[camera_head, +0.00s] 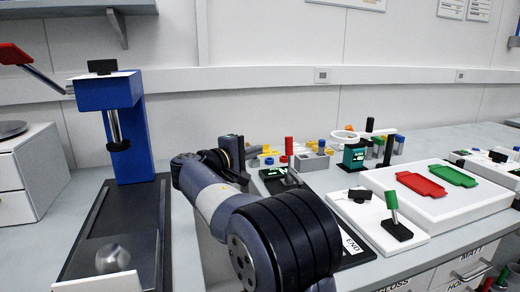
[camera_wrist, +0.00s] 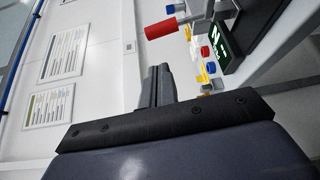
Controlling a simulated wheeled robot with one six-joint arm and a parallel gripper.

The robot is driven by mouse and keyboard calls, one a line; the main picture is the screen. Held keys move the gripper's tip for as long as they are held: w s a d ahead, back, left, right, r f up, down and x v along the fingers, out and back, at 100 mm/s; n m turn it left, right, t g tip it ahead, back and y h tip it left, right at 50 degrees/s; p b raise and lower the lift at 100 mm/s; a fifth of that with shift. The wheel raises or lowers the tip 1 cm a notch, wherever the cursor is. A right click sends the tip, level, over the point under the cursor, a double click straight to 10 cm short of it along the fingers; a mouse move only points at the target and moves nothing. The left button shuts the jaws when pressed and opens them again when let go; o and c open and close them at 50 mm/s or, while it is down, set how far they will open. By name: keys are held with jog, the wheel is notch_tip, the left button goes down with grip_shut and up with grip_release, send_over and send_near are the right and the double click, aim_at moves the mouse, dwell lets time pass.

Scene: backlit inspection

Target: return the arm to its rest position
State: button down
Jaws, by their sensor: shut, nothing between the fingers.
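My arm reaches forward from the bottom middle of the head view, over the bench. My gripper (camera_head: 241,158) is at its far end, small and partly hidden by my own wrist. In the wrist view my gripper (camera_wrist: 156,86) has its two fingers together with nothing between them. The fingers point toward the wall, and a red cylinder (camera_wrist: 166,28) shows beyond them to the upper right. I cannot tell how far the fingertips are from the things on the bench.
A blue press-like stand (camera_head: 130,130) rises left of my arm. A white panel (camera_head: 440,205) with a red tray (camera_head: 420,184) and a green tray (camera_head: 453,176) lies at right. Several small coloured parts and a teal display (camera_head: 353,157) stand behind my gripper.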

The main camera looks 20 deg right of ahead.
jog(key=shift+d, duration=0.1)
jog(key=x, duration=1)
jog(key=shift+w+d+b, duration=0.2)
jog(key=shift+d+b, duration=0.05)
jog(key=shift+b, duration=0.1)
jog(key=shift+f, duration=0.1)
jog(key=w+f+n+g+p, duration=0.1)
jog(key=n+p, duration=0.1)
jog(key=p, duration=0.5)
jog(key=w+f+n+g+y+p, duration=0.1)
jog(key=w+n+p, duration=0.1)
jog(key=p, duration=0.5)
jog(key=w+f+n+g+y+p, duration=0.1)
jog(key=w+n+g+p, duration=0.1)
jog(key=p, duration=0.4)
jog(key=shift+f+p, duration=0.15)
jog(key=shift+p, duration=0.25)
jog(key=p, duration=0.1)
jog(key=f+p, duration=0.1)
jog(key=shift+w+f+n+g+y+p, duration=0.1)
jog(key=shift+w+n+g+y+p, duration=0.2)
jog(key=shift+n+g+p, duration=0.1)
jog(key=shift+f, duration=0.25)
dwell(0.5)
jog(key=shift+f, duration=0.1)
dwell(0.4)
